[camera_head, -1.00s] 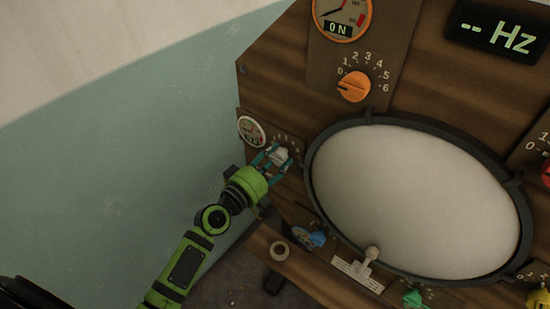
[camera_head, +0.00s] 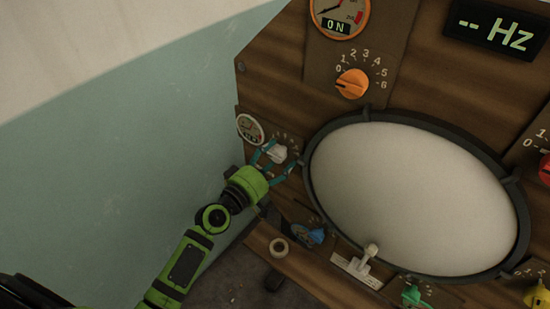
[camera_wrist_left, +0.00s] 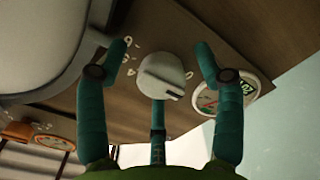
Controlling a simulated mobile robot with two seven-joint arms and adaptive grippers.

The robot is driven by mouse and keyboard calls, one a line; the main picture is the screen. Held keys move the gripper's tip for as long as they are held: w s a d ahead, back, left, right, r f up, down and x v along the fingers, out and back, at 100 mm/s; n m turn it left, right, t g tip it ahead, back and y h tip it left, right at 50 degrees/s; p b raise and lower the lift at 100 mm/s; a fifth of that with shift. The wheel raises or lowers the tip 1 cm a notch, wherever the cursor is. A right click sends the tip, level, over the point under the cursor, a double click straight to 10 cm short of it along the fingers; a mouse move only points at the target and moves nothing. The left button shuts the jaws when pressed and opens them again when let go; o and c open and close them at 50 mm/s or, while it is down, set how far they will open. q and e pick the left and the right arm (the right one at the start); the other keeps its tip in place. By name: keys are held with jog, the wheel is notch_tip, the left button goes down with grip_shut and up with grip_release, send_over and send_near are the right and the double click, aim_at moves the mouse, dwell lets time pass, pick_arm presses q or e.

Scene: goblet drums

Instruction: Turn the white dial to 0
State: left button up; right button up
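The white dial (camera_head: 277,153) sits on the left part of the wooden panel, beside a small round gauge (camera_head: 250,129). In the left wrist view the dial (camera_wrist_left: 162,76) shows a dark pointer slot aimed to the lower right, with pale numbers around it. A 0 seems to lie near the slot's end, but I cannot read it surely. My left gripper (camera_head: 275,161) is at the dial, its teal fingers spread. In the left wrist view the open fingers (camera_wrist_left: 160,62) stand on either side of the dial, apart from it. My right gripper is not in view.
An orange dial (camera_head: 353,84) sits above. A large pale oval screen (camera_head: 410,200) with a dark rim stands right of my gripper. A blue knob (camera_head: 308,235), a switch (camera_head: 357,266) and a green knob (camera_head: 414,297) lie below. Open space lies left of the panel.

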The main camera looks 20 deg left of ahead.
pick_arm(q)
jog(key=shift+r, duration=0.1)
jog(key=shift+s+a, duration=0.3)
jog(key=shift+s, duration=0.15)
jog(key=v, duration=1.1)
